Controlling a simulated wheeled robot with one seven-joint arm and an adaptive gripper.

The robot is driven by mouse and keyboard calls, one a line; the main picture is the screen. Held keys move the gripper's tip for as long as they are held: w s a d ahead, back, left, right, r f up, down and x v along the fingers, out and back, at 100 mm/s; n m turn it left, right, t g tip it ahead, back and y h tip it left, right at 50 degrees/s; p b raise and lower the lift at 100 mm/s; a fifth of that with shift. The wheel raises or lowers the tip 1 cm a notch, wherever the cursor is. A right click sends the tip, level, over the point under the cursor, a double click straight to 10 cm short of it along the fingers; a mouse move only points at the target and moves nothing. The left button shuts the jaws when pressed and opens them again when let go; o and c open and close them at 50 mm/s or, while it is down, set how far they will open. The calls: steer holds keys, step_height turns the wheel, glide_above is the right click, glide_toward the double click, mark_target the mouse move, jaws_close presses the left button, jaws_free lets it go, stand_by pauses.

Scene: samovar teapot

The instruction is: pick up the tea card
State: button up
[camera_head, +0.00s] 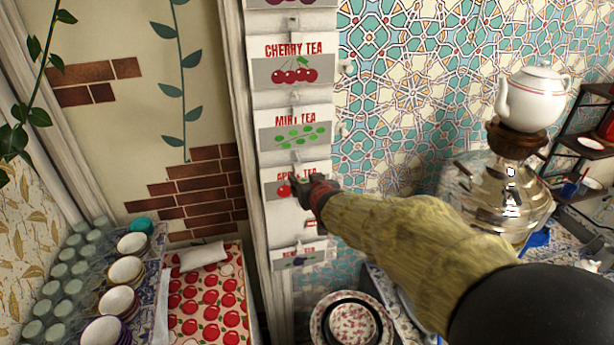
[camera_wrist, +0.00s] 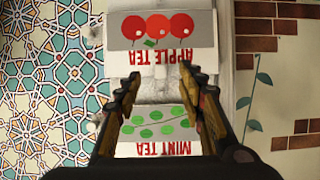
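Several tea cards hang in a column on a white post. The apple tea card (camera_head: 276,189) shows red apples and is partly hidden behind my gripper (camera_head: 299,184) in the head view. In the wrist view the apple tea card (camera_wrist: 158,35) appears upside down, just beyond the fingertips. My gripper (camera_wrist: 162,80) is open there, with nothing held between its fingers. The mint tea card (camera_head: 295,132) hangs above the apple one; in the wrist view it (camera_wrist: 155,128) lies between the fingers' lower parts. I cannot tell whether a finger touches a card.
The cherry tea card (camera_head: 293,72) hangs higher and a berry card (camera_head: 298,258) lower. A samovar (camera_head: 505,195) with a white teapot (camera_head: 537,97) stands right. Stacked bowls (camera_head: 124,270) and an apple-patterned cloth (camera_head: 208,300) are lower left.

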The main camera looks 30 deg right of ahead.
mark_target(299, 172)
steer(key=shift+w+r+p+x, duration=0.15)
steer(key=shift+p+x, duration=0.35)
steer(key=shift+x, duration=0.8)
steer(key=shift+r+p+x, duration=0.2)
steer(key=shift+p+x, duration=0.3)
steer(key=shift+x, duration=0.8)
steer(key=shift+w+r+p+x, duration=0.15)
steer(key=shift+p+x, duration=0.35)
steer(key=shift+x, duration=0.8)
steer(key=c, duration=0.3)
jaws_close()
